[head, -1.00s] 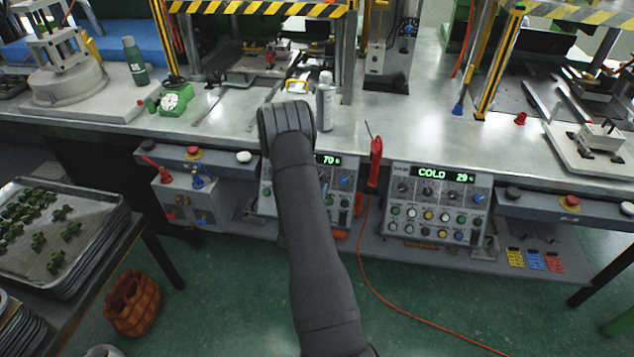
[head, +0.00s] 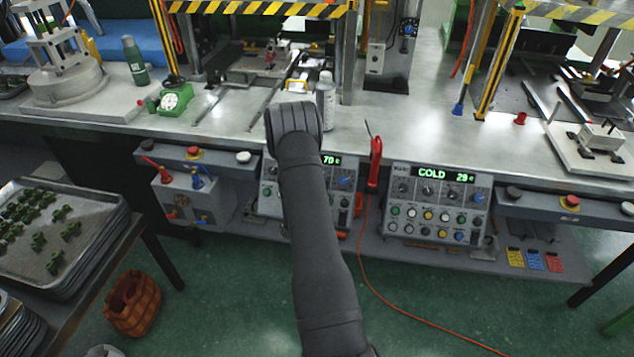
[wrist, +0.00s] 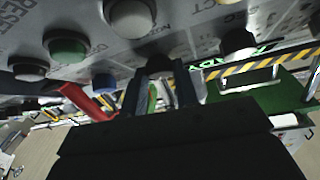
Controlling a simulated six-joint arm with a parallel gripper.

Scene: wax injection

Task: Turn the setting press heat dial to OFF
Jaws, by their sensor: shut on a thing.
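Two control panels show in the head view under the bench edge. The left panel (head: 344,205) reads 70 and is partly covered by my arm. The right panel (head: 437,205) reads COLD 29. My gripper is hidden behind my arm in the head view. In the wrist view my gripper (wrist: 162,78) is close against a panel face and shut on a dial (wrist: 158,66), mostly hidden between the fingers. Its pointer and OFF mark cannot be made out. A black knob (wrist: 238,42) is beside it, near a green lit display (wrist: 238,60).
White (wrist: 130,18), green (wrist: 67,47) and blue (wrist: 104,82) buttons sit close around my fingers. A red-handled tool (head: 375,165) hangs between the panels, with an orange cable below. Emergency stop buttons (head: 194,153) line the bench front. A tray of green parts (head: 60,230) stands at left.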

